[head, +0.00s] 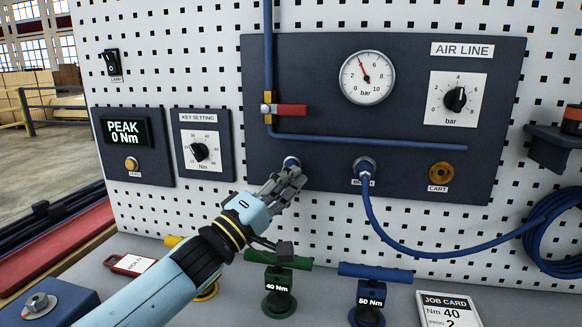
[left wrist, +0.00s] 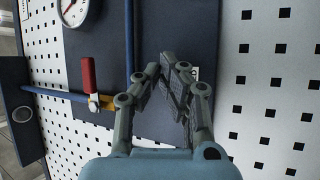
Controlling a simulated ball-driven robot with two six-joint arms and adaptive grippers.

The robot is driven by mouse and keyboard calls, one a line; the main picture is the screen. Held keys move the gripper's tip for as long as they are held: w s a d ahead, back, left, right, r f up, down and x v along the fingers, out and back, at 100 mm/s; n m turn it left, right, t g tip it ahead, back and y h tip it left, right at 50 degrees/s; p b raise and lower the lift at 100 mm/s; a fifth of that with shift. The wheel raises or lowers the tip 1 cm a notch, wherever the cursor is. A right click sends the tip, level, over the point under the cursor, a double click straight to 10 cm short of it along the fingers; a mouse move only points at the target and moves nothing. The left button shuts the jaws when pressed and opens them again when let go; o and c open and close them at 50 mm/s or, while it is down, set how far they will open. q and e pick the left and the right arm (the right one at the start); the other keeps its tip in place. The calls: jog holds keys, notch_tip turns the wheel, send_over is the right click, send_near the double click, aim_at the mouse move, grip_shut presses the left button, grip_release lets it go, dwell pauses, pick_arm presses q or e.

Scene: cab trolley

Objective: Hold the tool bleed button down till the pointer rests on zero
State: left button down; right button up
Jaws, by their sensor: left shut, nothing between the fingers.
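On the dark air line panel (head: 450,55), a round blue-grey fitting (head: 291,161) shows just above my left gripper (head: 292,175). It may be the tool bleed button; its label is hidden behind my fingers. My left gripper is shut and empty, its tips at or close to the panel below the fitting; I cannot tell whether they touch or press it. The left wrist view shows the fingers (left wrist: 170,82) together in front of the panel. The gauge (head: 367,77) has a red pointer up and left, near 4 bar. My right gripper is not in view.
A red-handled valve (head: 290,110) sits on the blue pipe above my gripper. A blue hose (head: 390,232) hangs from the coupling (head: 364,166) to the right. Green (head: 279,284) and blue (head: 368,297) tools stand on the bench below. A job card (head: 447,308) lies front right.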

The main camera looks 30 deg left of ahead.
pick_arm(q)
jog(key=shift+w, duration=0.1)
jog(key=shift+w+a+p, duration=0.15)
jog(key=shift+w+p, duration=0.15)
jog(key=shift+w+a, duration=0.1)
jog(key=shift+w, duration=0.4)
dwell(0.6)
jog(key=shift+s, duration=0.15)
dwell(2.8)
jog(key=shift+s+d+p, duration=0.25)
jog(key=shift+s+p, duration=0.5)
jog(key=shift+s, duration=0.1)
